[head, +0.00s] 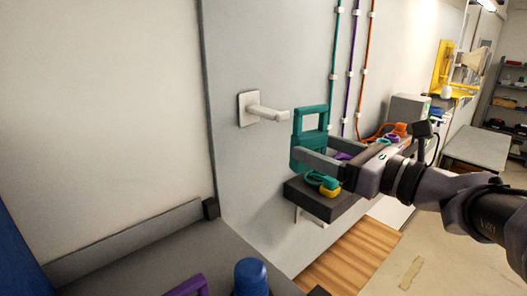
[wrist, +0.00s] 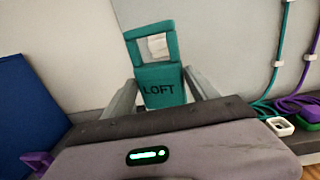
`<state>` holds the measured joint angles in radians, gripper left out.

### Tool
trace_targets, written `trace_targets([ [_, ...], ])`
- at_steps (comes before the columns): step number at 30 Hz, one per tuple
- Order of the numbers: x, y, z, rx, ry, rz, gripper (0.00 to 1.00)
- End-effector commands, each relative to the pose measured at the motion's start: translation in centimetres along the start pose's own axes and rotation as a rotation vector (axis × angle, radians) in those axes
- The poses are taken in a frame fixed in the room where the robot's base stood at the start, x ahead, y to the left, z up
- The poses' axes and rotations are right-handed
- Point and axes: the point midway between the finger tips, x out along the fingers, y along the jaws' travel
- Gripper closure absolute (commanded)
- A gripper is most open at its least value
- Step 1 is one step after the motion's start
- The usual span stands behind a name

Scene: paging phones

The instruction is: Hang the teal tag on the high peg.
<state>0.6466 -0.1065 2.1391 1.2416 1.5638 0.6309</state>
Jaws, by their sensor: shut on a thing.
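The teal tag (head: 311,141) has a square opening in its upper part and is held upright, clear of the wall. In the wrist view the tag (wrist: 160,75) shows the dark word LOFT below its opening. My gripper (head: 309,158) is shut on the tag's lower body, with one finger on each side in the wrist view (wrist: 162,92). A pale peg (head: 266,112) sticks out from a square plate on the grey wall, left of the tag and apart from it.
A dark shelf (head: 333,208) with coiled teal and yellow items lies below my gripper. Teal, purple and orange cables run down the wall at right. A grey surface (head: 150,262) at lower left bears a blue cylinder (head: 251,277) and a purple item (head: 187,287).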

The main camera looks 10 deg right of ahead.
Motion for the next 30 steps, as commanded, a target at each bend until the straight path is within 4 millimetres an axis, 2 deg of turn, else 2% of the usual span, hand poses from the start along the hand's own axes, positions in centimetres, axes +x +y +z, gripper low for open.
trace_targets([
  [30, 8.5, -0.3, -0.9, 0.000, 0.001, 0.002, 0.79],
])
